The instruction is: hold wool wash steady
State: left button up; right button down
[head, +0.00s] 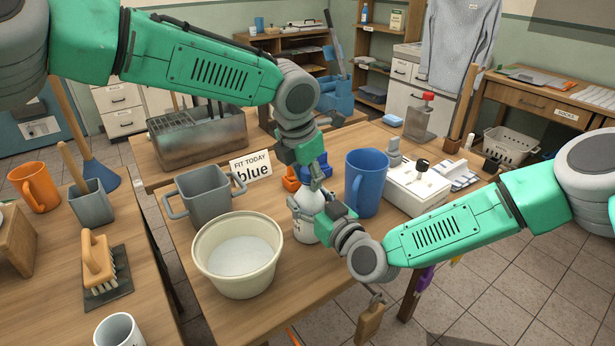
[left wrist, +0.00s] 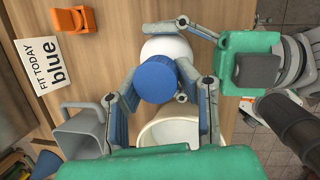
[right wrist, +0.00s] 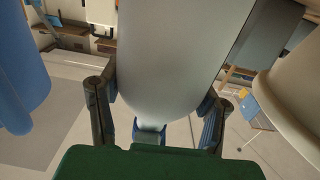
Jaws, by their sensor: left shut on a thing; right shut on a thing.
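The wool wash is a white bottle (head: 306,226) standing upright on the table beside the cream tub (head: 238,287). Its round blue cap (left wrist: 155,80) shows from above in the left wrist view. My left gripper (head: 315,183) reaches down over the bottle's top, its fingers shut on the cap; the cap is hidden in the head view. My right gripper (head: 308,208) comes from the right and is shut on the bottle's body, which fills the middle of the right wrist view (right wrist: 180,55). The label is mostly hidden.
A tall blue jug (head: 366,184) stands close to the right of the bottle. A grey two-handled pot (head: 205,194) and a "FIT TODAY blue" card (head: 251,165) stand behind the tub. The tub holds pale liquid or powder. A brush (head: 98,262) lies on the left table.

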pick_arm(q)
jog(key=shift+d, duration=0.1)
dwell(0.3)
jog(key=shift+w+r+m, duration=0.1)
jog(key=shift+w+m, duration=0.15)
jog(key=shift+m, duration=0.15)
jog(key=o, duration=0.9)
jog(key=shift+o, duration=0.2)
jog(key=shift+s+r, duration=0.1)
jog(key=shift+r, duration=2.15)
jog(key=shift+c, duration=0.3)
